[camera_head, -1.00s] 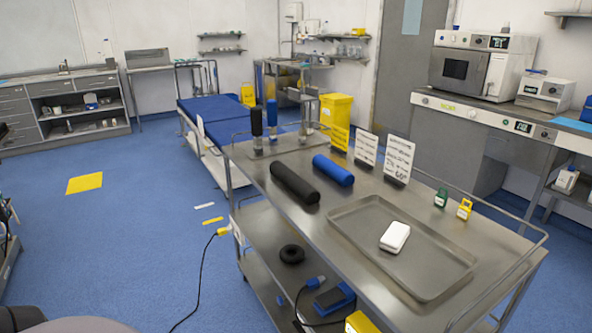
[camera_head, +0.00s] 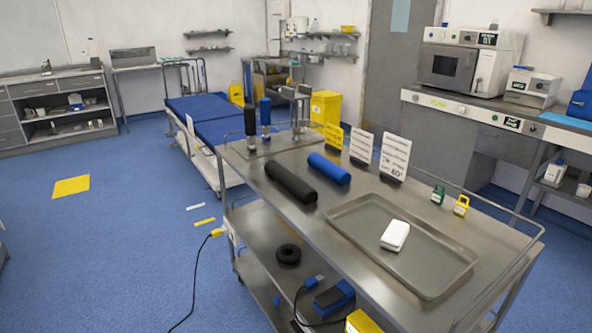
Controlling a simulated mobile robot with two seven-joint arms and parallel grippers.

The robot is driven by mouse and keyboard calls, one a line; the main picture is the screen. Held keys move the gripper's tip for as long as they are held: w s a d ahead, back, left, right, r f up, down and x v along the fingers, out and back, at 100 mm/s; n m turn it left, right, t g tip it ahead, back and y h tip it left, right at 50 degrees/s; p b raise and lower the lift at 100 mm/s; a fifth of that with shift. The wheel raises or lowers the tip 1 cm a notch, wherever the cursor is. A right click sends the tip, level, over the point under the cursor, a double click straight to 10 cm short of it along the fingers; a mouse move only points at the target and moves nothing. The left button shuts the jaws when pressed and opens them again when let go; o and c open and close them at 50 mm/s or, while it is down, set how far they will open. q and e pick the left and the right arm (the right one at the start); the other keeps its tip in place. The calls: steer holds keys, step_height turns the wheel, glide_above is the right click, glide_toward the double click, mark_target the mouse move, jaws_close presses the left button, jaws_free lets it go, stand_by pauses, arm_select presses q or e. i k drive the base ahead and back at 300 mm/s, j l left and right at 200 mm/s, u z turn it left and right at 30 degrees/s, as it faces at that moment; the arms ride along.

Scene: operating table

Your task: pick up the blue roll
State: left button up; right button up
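The blue roll (camera_head: 329,168) lies on its side on the top of the steel cart (camera_head: 300,218), toward the far half. A black roll (camera_head: 290,181) of similar shape lies beside it to the left, with a narrow gap between them. Nothing covers the blue roll. Neither of my grippers is in view.
A metal tray (camera_head: 445,279) with a white box (camera_head: 395,235) fills the cart's near right part. Sign cards (camera_head: 395,157) stand along the back edge beside the blue roll. Upright handles, one black (camera_head: 250,121) and one blue (camera_head: 265,111), stand at the far end. Cart rails (camera_head: 516,215) rise at the right.

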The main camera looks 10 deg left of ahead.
mark_target(337, 174)
steer(key=i+j, duration=0.15)
steer(key=j, duration=0.2)
steer(key=i+j, duration=0.1)
steer(key=j, duration=0.2)
steer(key=i+j, duration=0.15)
steer(key=j, duration=0.2)
steer(key=i+j, duration=0.1)
steer(key=j, duration=0.25)
steer(key=i+j, duration=0.15)
steer(key=j, duration=0.15)
